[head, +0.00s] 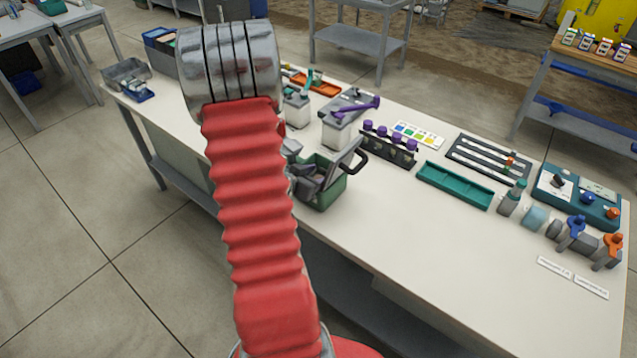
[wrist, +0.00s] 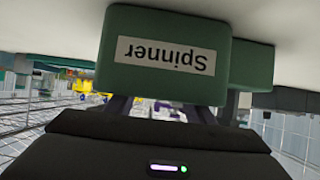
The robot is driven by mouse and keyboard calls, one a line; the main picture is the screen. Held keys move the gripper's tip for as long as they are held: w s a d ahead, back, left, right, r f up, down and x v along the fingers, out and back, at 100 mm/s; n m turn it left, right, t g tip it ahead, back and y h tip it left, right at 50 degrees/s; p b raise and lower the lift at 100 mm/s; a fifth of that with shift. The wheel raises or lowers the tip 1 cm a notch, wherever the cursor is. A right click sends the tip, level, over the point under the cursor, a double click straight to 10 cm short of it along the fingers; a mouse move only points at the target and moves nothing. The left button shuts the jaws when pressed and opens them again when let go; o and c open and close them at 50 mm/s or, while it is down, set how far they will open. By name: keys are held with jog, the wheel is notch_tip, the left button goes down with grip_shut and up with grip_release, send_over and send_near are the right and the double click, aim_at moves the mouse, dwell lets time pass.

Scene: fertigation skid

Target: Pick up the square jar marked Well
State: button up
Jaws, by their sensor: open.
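No lettering reading Well can be made out in either view, so I cannot tell which thing is the marked jar. Two pale square jars stand at mid-table in the head view: one (head: 297,112) just right of my arm, another (head: 337,132) beside a purple-handled tool. My gripper (head: 308,174) is open, low by a green box (head: 328,192), partly hidden by my red sleeve. In the wrist view a green block labelled Spinner (wrist: 165,58), its lettering upside down, fills the upper middle and hides much of the finger area. I cannot tell whether the gripper touches it.
A rack with purple caps (head: 390,143), a teal tray (head: 455,185) and a slotted dark plate (head: 490,158) lie to the right. Valves with blue (head: 577,228) and orange (head: 612,245) handles stand at the far right. The table's front right is mostly clear.

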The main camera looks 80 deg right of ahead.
jog(key=shift+c, duration=0.5)
jog(key=c, duration=0.8)
jog(key=shift+r, duration=0.15)
jog(key=shift+c, duration=0.2)
notch_tip(320, 180, up, 10)
dwell(0.5)
